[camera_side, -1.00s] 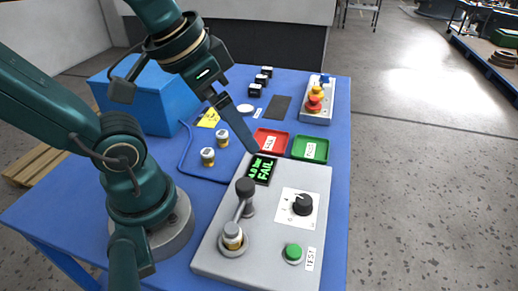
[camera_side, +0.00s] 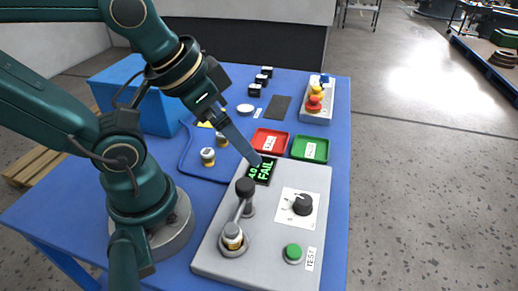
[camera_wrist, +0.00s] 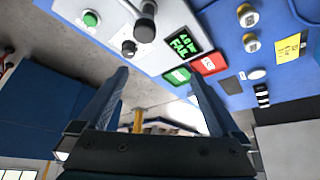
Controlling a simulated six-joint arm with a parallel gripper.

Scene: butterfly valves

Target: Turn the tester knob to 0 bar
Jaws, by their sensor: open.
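The tester (camera_side: 215,256) is a light grey box on the blue table. Its black knob (camera_side: 302,204) sits on a white dial plate at the right of the box; the knob also shows in the wrist view (camera_wrist: 129,47). The dial marks are too small to read. The display (camera_side: 262,170) shows green text with "FAIL" and a number I cannot read surely. My gripper (camera_side: 256,161) is above the box's far edge near the display, apart from the knob. In the wrist view its two fingers (camera_wrist: 160,80) are spread wide with nothing between them.
A green button (camera_side: 293,251) is in front. Red (camera_side: 283,138) and green (camera_side: 325,149) trays lie behind.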

